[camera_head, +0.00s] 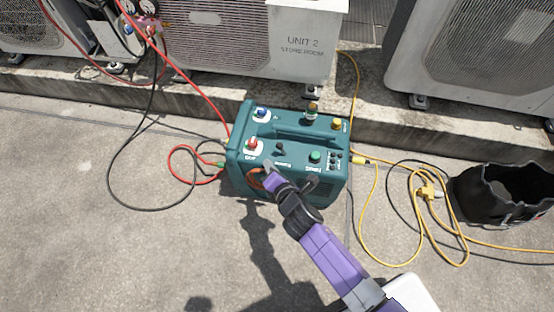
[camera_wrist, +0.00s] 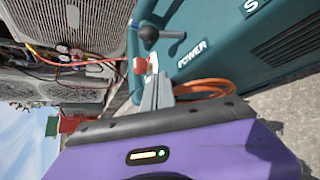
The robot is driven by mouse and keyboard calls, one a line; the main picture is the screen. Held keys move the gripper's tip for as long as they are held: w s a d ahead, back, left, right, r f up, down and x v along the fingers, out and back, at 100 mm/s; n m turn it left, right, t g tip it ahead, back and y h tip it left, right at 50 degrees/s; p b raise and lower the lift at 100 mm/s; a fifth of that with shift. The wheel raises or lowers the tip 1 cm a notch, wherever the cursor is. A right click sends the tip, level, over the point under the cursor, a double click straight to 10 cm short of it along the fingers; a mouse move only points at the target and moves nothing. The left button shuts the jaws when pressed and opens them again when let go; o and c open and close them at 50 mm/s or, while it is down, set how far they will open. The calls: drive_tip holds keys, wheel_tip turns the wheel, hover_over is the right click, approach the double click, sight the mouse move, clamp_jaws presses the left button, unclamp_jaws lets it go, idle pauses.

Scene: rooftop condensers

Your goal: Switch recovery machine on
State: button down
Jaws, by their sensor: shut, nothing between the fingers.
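The recovery machine (camera_head: 240,175) is a teal box with a carry handle, standing on the concrete in the head view. On its top is a black toggle lever (camera_head: 280,149), which also shows in the wrist view (camera_wrist: 172,35) near the word POWER. A red knob (camera_head: 252,143) is at the left of the panel, and a green one (camera_head: 315,156) at the right. My gripper (camera_head: 268,168) is shut and empty at the machine's near edge, close to the red knob and apart from the toggle. The toggle's setting is hard to tell.
Red and black hoses (camera_head: 182,160) lie to the left. A yellow cord (camera_head: 375,220) and a black bucket (camera_head: 490,205) are to the right. A coiled orange hose (camera_wrist: 205,88) is beside my fingers. Condenser units (camera_head: 300,45) stand on a ledge behind. The near concrete is clear.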

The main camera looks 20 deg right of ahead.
sight(282, 149)
drive_tip(key=shift+w+d+r, duration=0.3)
drive_tip(key=shift+d+r, duration=0.15)
drive_tip(key=shift+d, duration=0.3)
drive_tip(key=shift+w+d+r, duration=0.25)
drive_tip(key=shift+d+r, duration=0.15)
drive_tip(key=shift+d, duration=0.35)
